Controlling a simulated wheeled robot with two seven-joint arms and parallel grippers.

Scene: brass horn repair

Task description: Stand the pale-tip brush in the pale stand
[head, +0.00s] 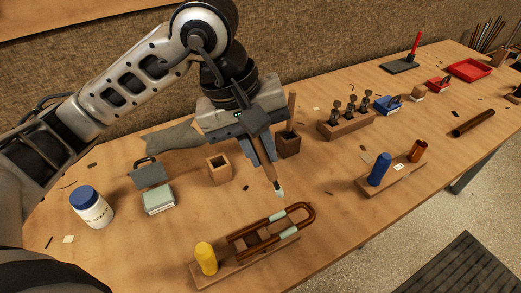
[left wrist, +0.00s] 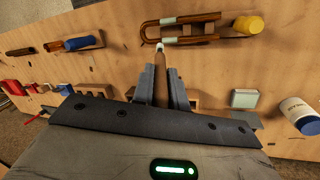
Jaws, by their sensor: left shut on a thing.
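My left gripper (head: 260,156) is shut on the pale-tip brush (head: 268,174), above the bench. The brush has a brown handle and a whitish tip, slants slightly, and points its tip down toward the front. In the left wrist view the brush (left wrist: 161,78) sits between the two fingers. The pale stand (head: 219,170), a light wooden block with a square dark opening on top, stands left of the brush and looks empty. A darker stand (head: 288,147) with an upright wooden handle in it is just right of the gripper. My right gripper is out of view.
A copper U-tube (head: 300,212) on a wooden board with a yellow-handled tool (head: 205,258) lies in front. A green-grey block (head: 158,199) and a white jar (head: 92,208) stand at left. A blue-handled tool (head: 379,169) is at right. Bench between is mostly clear.

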